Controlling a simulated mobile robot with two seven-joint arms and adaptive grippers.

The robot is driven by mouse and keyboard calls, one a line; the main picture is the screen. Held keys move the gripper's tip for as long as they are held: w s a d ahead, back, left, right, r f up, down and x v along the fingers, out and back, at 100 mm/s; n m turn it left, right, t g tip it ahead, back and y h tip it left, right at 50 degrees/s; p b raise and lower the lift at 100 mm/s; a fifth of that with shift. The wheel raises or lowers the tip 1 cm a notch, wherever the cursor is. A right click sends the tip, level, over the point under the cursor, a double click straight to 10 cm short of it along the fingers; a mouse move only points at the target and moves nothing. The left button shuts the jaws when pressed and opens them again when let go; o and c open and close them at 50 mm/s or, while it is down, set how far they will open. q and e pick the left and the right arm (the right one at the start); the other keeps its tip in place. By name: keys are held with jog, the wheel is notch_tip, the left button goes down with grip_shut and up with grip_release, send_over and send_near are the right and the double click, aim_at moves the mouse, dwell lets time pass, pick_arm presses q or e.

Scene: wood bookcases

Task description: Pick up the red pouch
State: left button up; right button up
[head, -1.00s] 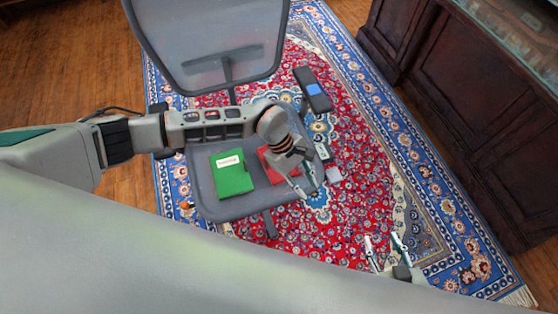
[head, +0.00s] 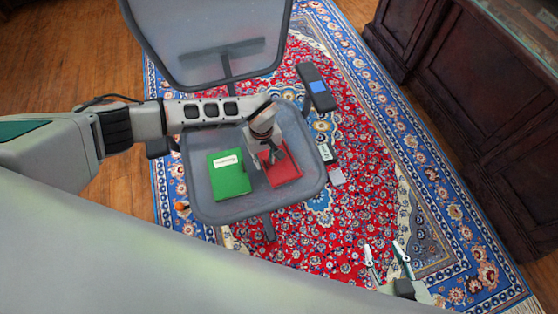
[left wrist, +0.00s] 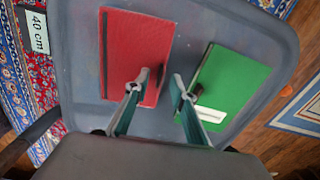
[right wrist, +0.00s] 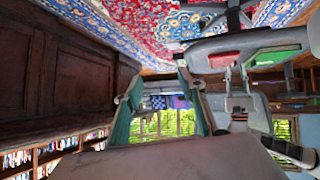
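The red pouch (head: 288,172) is a flat red rectangle on the grey chair seat (head: 239,210). It also shows in the left wrist view (left wrist: 136,42), with a dark strip along its left side. My left gripper (head: 272,157) is over it in the head view and hides part of it. In the left wrist view my left gripper (left wrist: 161,80) is open and empty; one finger overlaps the pouch's near right corner, the other the green item's edge. I cannot tell its exact height. My right gripper (head: 384,250) is open and empty, off to the right of the chair.
A green item (head: 230,178) with a white label lies beside the pouch on the seat. The chair back (head: 210,55) rises behind. A black item with a blue patch (head: 317,88) and small boxes (head: 327,153) lie beyond the seat's right side. A dark wood cabinet (head: 470,100) stands at right.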

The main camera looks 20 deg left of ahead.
pick_arm(q)
jog(key=shift+s+f, duration=0.1)
jog(key=shift+f, duration=0.6)
jog(key=shift+r, duration=0.15)
grip_shut()
